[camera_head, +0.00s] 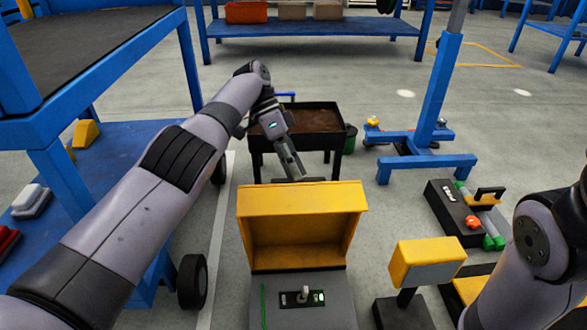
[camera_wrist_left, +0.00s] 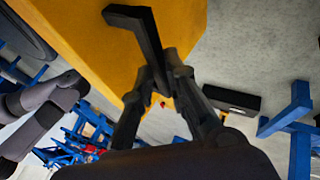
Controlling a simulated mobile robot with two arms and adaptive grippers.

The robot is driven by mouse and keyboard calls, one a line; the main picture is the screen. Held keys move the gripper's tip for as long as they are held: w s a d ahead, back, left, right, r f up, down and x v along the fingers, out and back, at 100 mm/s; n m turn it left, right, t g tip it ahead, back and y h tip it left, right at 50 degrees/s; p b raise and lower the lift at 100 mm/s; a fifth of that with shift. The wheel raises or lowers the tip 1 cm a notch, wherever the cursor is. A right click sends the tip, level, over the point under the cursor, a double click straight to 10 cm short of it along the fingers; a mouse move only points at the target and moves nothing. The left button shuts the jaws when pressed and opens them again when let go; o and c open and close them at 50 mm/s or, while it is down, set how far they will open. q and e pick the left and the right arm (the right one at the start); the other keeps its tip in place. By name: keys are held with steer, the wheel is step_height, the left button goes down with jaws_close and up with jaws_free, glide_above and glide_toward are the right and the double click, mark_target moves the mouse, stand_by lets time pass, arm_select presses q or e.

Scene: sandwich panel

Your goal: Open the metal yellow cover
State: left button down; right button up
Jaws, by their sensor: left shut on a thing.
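The yellow metal cover (camera_head: 300,197) stands raised in the head view, with its hollow inner side facing me. Below it is a grey box (camera_head: 333,312) with a small black switch plate (camera_head: 301,298) and a lever, uncovered. My left gripper (camera_head: 293,174) is behind the top edge of the cover, its fingertips partly hidden. In the left wrist view, the yellow cover (camera_wrist_left: 85,40) bears a black handle (camera_wrist_left: 138,22), and my left gripper (camera_wrist_left: 157,82) is shut on the handle's end. My right gripper is out of view; only the right arm shows.
A second yellow box (camera_head: 425,258) on a dark stand is right of the cover. A black case (camera_head: 450,208) lies on the floor beyond it. A dark cart (camera_head: 315,120) stands behind the cover. A blue shelf (camera_head: 110,150) stands at the left.

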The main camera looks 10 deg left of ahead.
arm_select(q)
steer(key=shift+s+d+f, duration=0.1)
steer(key=shift+s+f, duration=0.1)
steer(key=shift+f, duration=0.35)
steer(key=shift+s+f, duration=0.15)
steer(key=shift+f, duration=0.4)
steer(key=c, duration=1.6)
jaws_free()
steer(key=shift+w+f, duration=0.1)
step_height(320, 180, up, 12)
steer(key=shift+f, duration=0.25)
steer(key=shift+w+d, duration=0.1)
steer(key=shift+c, duration=0.5)
